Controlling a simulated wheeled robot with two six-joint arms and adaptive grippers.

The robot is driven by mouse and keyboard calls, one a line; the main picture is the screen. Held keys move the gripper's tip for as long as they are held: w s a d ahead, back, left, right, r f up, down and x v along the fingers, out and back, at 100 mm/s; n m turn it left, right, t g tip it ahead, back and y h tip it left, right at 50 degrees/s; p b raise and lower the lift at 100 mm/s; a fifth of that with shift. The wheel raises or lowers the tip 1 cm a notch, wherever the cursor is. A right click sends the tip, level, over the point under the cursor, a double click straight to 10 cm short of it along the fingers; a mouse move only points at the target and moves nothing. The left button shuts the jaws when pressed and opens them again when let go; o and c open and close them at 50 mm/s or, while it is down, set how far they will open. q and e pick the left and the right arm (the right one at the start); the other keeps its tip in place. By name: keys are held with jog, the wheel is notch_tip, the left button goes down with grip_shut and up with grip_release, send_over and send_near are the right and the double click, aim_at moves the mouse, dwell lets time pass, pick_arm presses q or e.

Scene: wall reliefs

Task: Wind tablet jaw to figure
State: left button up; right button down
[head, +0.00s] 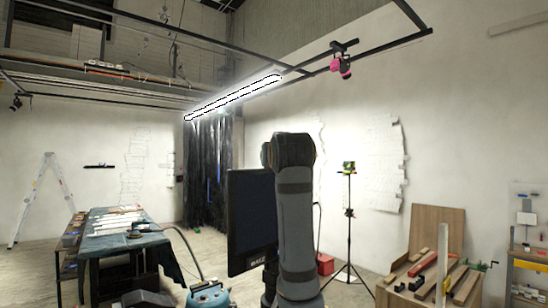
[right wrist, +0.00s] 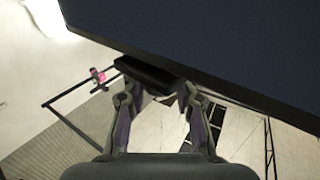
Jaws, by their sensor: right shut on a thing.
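A dark flat tablet-like panel (head: 250,218) stands upright at the lower middle of the head view, beside my grey right arm. It also fills the upper part of the right wrist view (right wrist: 225,40), seen close up. My right gripper (right wrist: 160,90) is shut on a black block (right wrist: 148,73) at the panel's edge. I cannot tell whether this block is the jaw. In the head view, the right gripper's fingers are hidden. Pale relief figures show on the right wall (head: 385,165) and the left wall (head: 133,165). My left gripper is not in view.
A cloth-covered table (head: 120,238) stands at the left, near a ladder (head: 40,195). A tripod (head: 349,225) stands right of my arm. A wooden workbench (head: 435,240) is at the right. A lit tube (head: 235,97) hangs overhead. Some floor between is open.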

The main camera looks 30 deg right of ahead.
dwell(0.3)
jog(key=c, duration=1)
grip_release()
jog(key=shift+s, duration=0.1)
jog(key=v, duration=0.7)
jog(key=shift+s+a, duration=0.2)
jog(key=shift+a, duration=0.05)
jog(key=shift+w+d, duration=0.1)
jog(key=shift+d, duration=0.05)
